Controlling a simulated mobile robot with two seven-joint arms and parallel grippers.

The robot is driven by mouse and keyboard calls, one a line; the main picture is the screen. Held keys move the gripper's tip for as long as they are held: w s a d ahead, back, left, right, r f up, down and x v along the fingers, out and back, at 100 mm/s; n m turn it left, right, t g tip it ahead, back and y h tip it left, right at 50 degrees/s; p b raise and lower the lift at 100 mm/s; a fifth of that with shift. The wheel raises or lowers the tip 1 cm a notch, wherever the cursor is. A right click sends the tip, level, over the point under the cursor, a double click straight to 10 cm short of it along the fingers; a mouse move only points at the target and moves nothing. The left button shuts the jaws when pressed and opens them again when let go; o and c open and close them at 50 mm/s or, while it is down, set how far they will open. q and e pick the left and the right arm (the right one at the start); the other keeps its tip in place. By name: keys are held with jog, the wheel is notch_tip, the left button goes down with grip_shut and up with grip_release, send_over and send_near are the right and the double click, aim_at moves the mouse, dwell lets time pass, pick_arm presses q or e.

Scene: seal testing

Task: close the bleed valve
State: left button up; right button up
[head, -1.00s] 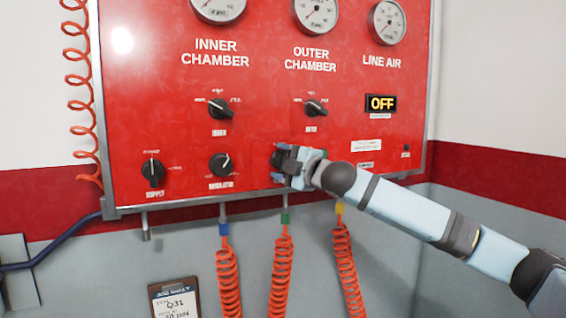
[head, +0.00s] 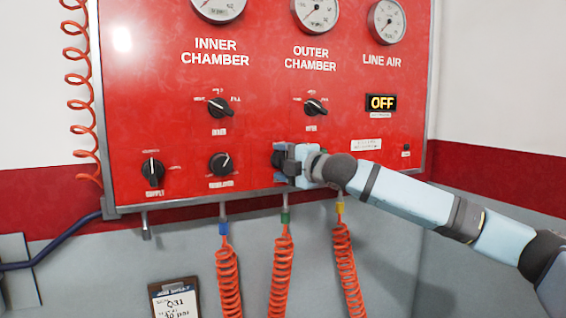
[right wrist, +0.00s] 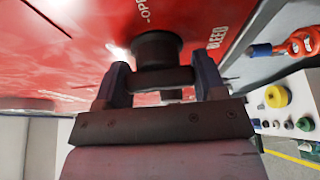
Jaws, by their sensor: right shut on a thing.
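The bleed valve is a black knob (right wrist: 158,50) on the red panel, with the word BLEED beside it in the right wrist view. In the head view the knob (head: 278,158) is mostly hidden behind my right gripper (head: 281,163). In the right wrist view my right gripper (right wrist: 160,84) has one finger on each side of the knob's bar and is shut on it. The label beside the knob is only partly readable, so I cannot tell its setting. My left gripper is not in view.
The red panel (head: 150,70) also carries a supply knob (head: 153,172), a regulator knob (head: 221,164), two upper selector knobs (head: 220,108) (head: 315,107), gauges and an OFF display (head: 381,102). Coiled orange hoses (head: 281,270) hang below it. A clipboard (head: 174,299) is at the bottom.

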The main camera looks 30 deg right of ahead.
jog(key=o, duration=0.9)
jog(key=b+v, duration=0.3)
jog(key=v, duration=1.1)
jog(key=shift+w, duration=0.1)
